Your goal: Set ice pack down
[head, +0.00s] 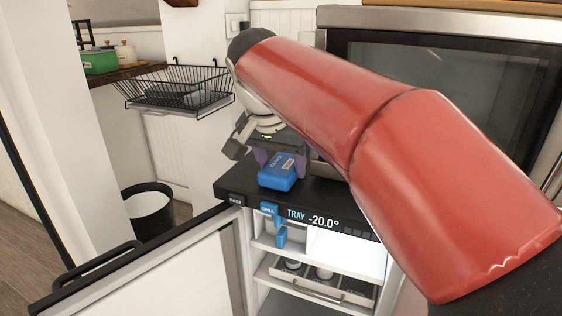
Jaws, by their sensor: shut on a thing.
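The blue ice pack (277,174), with a pale label on top, is between the purple-tipped fingers of my gripper (278,160). My gripper is shut on it. The pack is over the black top (236,181) of a small cooling unit, close to its front edge. I cannot tell whether its underside touches that top. My red arm reaches across the right half of the view and hides part of the black top.
The unit's front reads "TRAY -20.0°". Its door (165,275) is open, showing lit shelves and a drawer (315,285) below. A dark-fronted oven (450,80) is behind my arm.

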